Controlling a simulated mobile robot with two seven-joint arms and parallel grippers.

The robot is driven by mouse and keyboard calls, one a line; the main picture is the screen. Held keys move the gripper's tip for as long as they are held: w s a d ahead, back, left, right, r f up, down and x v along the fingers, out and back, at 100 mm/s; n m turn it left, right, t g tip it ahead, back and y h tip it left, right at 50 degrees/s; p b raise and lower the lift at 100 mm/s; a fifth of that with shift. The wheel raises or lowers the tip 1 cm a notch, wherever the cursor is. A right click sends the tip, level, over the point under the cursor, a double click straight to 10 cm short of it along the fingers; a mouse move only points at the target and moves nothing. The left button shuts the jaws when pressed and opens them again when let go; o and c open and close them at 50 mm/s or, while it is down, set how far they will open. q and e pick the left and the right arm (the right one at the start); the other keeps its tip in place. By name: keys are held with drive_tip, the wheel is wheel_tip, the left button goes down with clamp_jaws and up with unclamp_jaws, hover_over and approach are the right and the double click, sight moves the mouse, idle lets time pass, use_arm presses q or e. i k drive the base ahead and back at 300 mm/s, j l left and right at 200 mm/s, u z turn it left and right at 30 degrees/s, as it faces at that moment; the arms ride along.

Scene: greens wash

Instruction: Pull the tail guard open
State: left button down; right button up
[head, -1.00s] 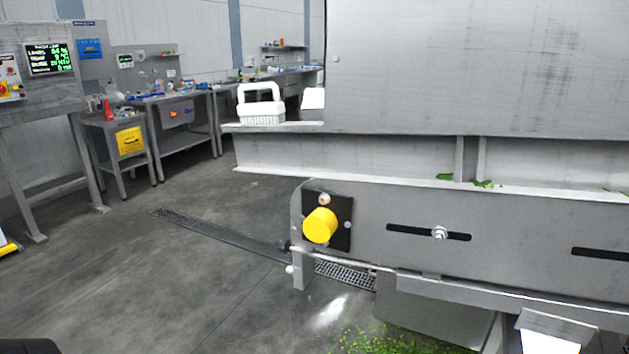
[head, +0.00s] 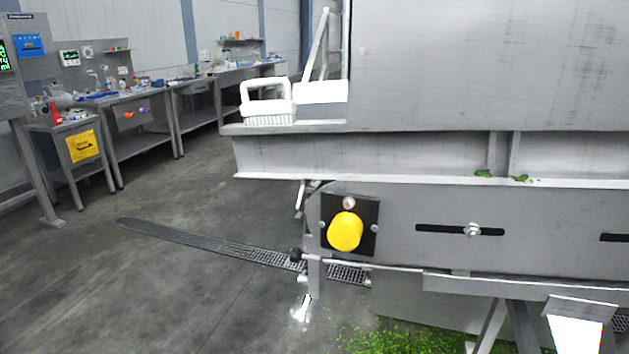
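The tail end of a grey steel conveyor frame (head: 400,215) fills the right side of the head view. A yellow round cap (head: 345,231) sits on a black square plate (head: 369,213) at its end. Below it, a thin rod (head: 365,264) with a black knob (head: 297,254) sticks out past the frame end. A narrow edge shows at the left end of the frame, but I cannot tell whether it is the tail guard or how far it is open. Neither gripper is in view.
A white-handled brush (head: 267,104) stands on the steel ledge (head: 240,129) above. Green leaf scraps (head: 400,338) lie on the floor under the conveyor. A floor drain (head: 200,238) crosses open floor to the left. Workbenches (head: 140,142) line the back wall.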

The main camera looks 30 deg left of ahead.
sight(305, 230)
drive_tip(key=k+j, duration=0.1)
drive_tip(key=j, duration=0.5)
drive_tip(key=k+j, duration=0.1)
drive_tip(key=j, duration=0.45)
drive_tip(key=k+j, duration=0.1)
drive_tip(key=j, duration=0.5)
drive_tip(key=k+j, duration=0.1)
drive_tip(key=j, duration=0.45)
